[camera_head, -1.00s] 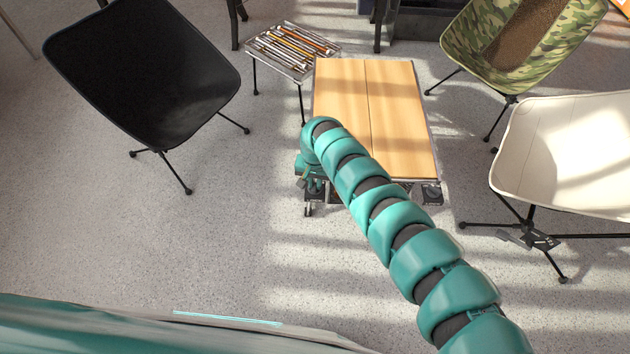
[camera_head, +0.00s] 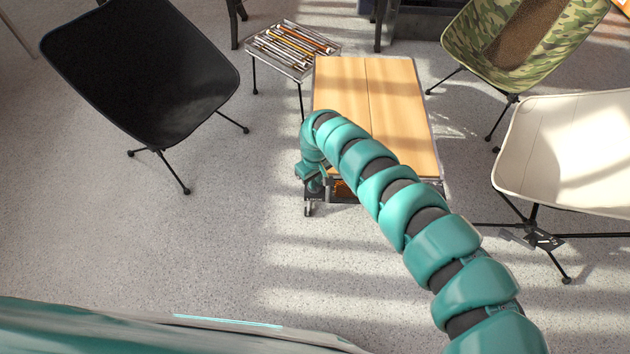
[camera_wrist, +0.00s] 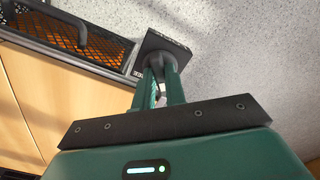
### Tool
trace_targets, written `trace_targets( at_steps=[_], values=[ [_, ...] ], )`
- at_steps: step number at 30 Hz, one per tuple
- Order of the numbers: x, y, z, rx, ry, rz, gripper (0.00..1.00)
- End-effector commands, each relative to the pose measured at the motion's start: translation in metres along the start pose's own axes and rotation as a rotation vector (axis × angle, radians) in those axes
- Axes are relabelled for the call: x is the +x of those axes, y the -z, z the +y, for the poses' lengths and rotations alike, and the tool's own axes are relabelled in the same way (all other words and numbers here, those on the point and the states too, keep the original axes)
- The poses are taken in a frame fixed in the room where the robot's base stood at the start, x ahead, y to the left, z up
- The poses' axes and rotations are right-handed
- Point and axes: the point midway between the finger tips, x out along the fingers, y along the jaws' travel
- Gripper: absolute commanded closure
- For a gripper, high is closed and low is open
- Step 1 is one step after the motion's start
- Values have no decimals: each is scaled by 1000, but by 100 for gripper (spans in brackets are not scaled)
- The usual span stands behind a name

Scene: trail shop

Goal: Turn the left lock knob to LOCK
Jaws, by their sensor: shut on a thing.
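A low cart with a light wooden top (camera_head: 396,104) stands in the upper middle of the head view; its top also shows at left in the wrist view (camera_wrist: 50,88). A dark square plate (camera_wrist: 166,42) sits at its front left corner, with small pale lettering on its edge too small to read. My gripper (camera_wrist: 158,68) reaches down to this plate, and its two fingers are closed together on the left lock knob. The knob is mostly hidden between the fingers, so its angle cannot be told.
A small rack table (camera_head: 293,50) stands behind left. A black chair (camera_head: 145,75), a camouflage chair (camera_head: 487,40) and a cream chair (camera_head: 570,150) stand around. Floor in front is clear.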

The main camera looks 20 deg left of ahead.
Motion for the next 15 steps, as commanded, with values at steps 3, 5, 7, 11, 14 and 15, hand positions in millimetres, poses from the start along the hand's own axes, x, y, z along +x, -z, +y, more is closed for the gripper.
trace_targets(
  at_steps=[3,5,7,11,14,15],
  values=[
    [1,0,1,-45,0,1,100],
    [1,0,1,-63,0,1,100],
    [0,0,0,-78,0,1,100],
    [0,0,0,-96,0,1,100],
    [0,0,0,-100,0,1,100],
    [0,0,0,-101,0,1,100]
  ],
)
